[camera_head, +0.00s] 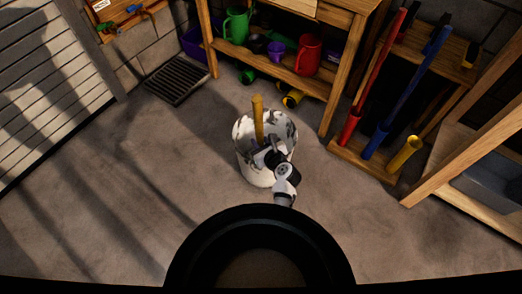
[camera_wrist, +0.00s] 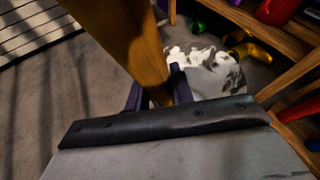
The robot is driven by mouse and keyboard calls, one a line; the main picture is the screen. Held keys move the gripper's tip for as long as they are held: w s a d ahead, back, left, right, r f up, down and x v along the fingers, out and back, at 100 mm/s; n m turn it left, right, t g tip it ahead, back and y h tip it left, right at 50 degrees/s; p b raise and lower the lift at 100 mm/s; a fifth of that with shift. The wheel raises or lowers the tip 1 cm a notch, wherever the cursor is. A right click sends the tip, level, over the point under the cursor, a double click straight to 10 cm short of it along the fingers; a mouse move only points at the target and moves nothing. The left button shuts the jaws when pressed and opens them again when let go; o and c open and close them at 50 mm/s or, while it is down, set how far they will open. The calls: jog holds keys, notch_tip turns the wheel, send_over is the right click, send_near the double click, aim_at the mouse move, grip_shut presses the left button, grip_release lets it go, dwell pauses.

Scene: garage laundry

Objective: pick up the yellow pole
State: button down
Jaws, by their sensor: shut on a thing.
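The yellow pole (camera_head: 258,119) stands roughly upright in front of or over a white bucket with dark blotches (camera_head: 246,168); I cannot tell whether its lower end is inside. My gripper (camera_head: 267,157) is shut on the pole. In the wrist view the pole (camera_wrist: 135,45) runs from the top edge down between the two dark fingers of my gripper (camera_wrist: 160,96), and its lower part is hidden behind the wrist. The blotched bucket (camera_wrist: 205,72) shows just beyond the fingers.
A wooden rack at the right holds a red pole (camera_head: 372,80), a blue pole (camera_head: 410,90) and a short yellow cylinder (camera_head: 405,153). A wooden shelf with a green jug (camera_head: 236,25) and red jug (camera_head: 307,55) stands behind. The floor at left is clear.

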jog(key=shift+r, duration=0.1)
notch_tip(320, 180, up, 20)
jog(key=p, duration=0.3)
dwell(0.3)
notch_tip(320, 180, up, 13)
jog(key=s+p, duration=0.3)
jog(key=p, duration=1.3)
jog(key=shift+a+r+p, duration=0.2)
jog(key=shift+p, duration=0.1)
